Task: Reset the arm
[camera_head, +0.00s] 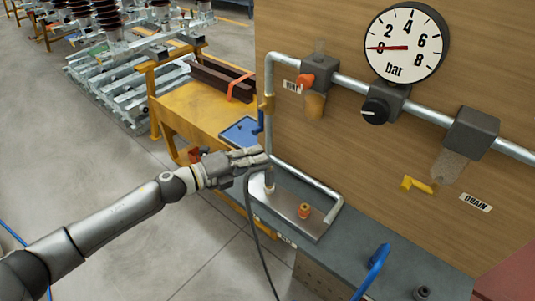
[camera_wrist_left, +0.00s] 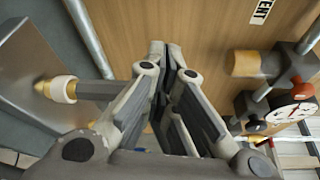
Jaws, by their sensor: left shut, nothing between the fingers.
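My left arm comes in from the left in the head view. Its gripper (camera_head: 256,157) is at the board's left end, over the grey bench and near the vertical pipe. The gripper also shows in the left wrist view (camera_wrist_left: 168,48), pointing at the wooden board (camera_wrist_left: 215,25). Its fingers are together and nothing shows between them. My right gripper is in neither view.
The board (camera_head: 400,145) carries a gauge (camera_head: 405,43) reading about 0 bar, a black knob (camera_head: 375,111), an orange-red valve handle (camera_head: 306,81) and a yellow drain handle (camera_head: 417,185). A metal plate with an orange fitting (camera_head: 305,211) and a blue handle (camera_head: 376,262) are on the bench. A yellow cart (camera_head: 190,115) stands behind.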

